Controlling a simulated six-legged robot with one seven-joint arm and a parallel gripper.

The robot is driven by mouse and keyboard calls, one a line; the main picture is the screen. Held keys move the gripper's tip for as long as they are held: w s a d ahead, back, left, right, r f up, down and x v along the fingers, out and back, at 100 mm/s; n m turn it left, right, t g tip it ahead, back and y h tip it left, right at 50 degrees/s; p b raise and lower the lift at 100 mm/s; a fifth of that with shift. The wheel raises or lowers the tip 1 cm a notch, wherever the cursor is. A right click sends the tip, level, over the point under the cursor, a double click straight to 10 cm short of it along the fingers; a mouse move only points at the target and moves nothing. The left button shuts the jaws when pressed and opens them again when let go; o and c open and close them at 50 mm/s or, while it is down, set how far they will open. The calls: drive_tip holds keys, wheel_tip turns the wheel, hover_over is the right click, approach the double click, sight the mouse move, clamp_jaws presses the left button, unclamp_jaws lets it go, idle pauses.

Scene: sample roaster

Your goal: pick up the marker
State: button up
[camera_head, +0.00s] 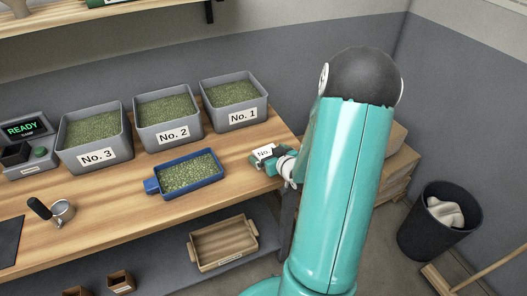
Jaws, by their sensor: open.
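A small white card (265,152) lettered "No." stands at the right end of the wooden bench, the only loose thing there that looks like the marker. The rest of its lettering is hidden. My gripper (264,161) is open and right at the card, with green finger parts around its lower edge. I cannot tell whether the fingers touch it. My large teal arm hides the area just to the right.
Grey bins of green beans labelled No. 1 (242,115), No. 2 (172,135) and No. 3 (97,157) line the back. A blue tray (153,186) of beans lies in front. A scoop-like tool (62,212) and a READY machine (28,130) stand left.

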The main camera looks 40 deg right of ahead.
drive_tip(key=shift+w+d, duration=0.1)
drive_tip(key=shift+w, duration=0.1)
drive_tip(key=shift+s, duration=0.2)
drive_tip(key=shift+c, duration=0.2)
drive_tip(key=shift+w, duration=0.1)
drive_tip(key=c, duration=0.7)
drive_tip(key=shift+c, duration=1.3)
drive_tip(key=shift+r, duration=0.15)
